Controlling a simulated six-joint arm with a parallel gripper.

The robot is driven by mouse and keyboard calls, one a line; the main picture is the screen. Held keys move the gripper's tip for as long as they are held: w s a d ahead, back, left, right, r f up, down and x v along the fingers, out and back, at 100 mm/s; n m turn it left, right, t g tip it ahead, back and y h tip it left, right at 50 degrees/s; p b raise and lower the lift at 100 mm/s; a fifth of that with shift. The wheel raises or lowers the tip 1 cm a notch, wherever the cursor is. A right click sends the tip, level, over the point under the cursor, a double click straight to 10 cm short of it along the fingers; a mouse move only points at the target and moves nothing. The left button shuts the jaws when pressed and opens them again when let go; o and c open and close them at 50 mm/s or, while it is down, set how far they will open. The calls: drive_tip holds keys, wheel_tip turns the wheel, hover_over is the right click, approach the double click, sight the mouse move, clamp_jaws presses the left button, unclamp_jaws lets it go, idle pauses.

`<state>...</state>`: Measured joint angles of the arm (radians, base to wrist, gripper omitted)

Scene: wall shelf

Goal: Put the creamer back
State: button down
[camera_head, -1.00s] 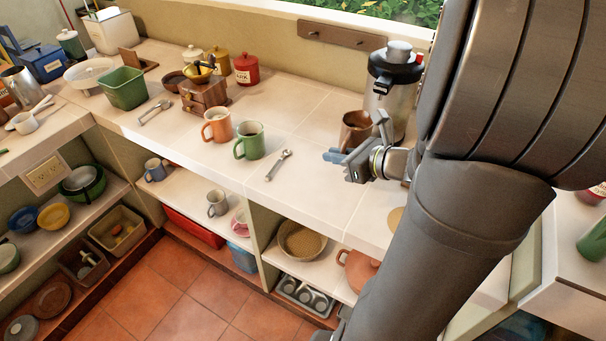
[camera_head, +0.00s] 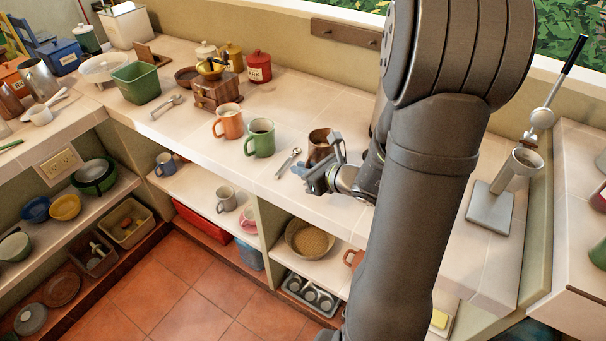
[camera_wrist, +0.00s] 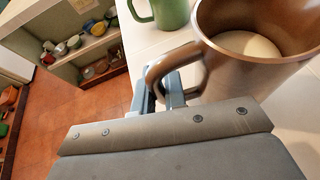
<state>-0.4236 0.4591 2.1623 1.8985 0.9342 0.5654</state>
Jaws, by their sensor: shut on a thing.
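The creamer seems to be the brown, copper-coloured vessel (camera_head: 319,148) with a loop handle. It stands upright above or on the white counter (camera_head: 340,108), right of the green mug. In the wrist view the brown vessel (camera_wrist: 232,75) fills the upper right, with a pale surface inside. My gripper (camera_head: 328,168) is shut on its handle. The wrist view shows the fingers (camera_wrist: 168,90) at the handle; the fingertips are partly hidden. I cannot tell whether its base touches the counter.
A green mug (camera_head: 260,139) and an orange mug (camera_head: 228,122) stand to the left. A wrench (camera_head: 288,162) lies between the green mug and my gripper. A wooden grinder (camera_head: 216,93) is further back. The shelf below holds a grey mug (camera_head: 226,198) and a basket (camera_head: 309,240).

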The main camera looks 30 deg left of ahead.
drive_tip(key=shift+f, duration=1.1)
drive_tip(key=shift+f, duration=0.15)
drive_tip(key=c, duration=1.5)
unclamp_jaws()
drive_tip(key=v, duration=1.2)
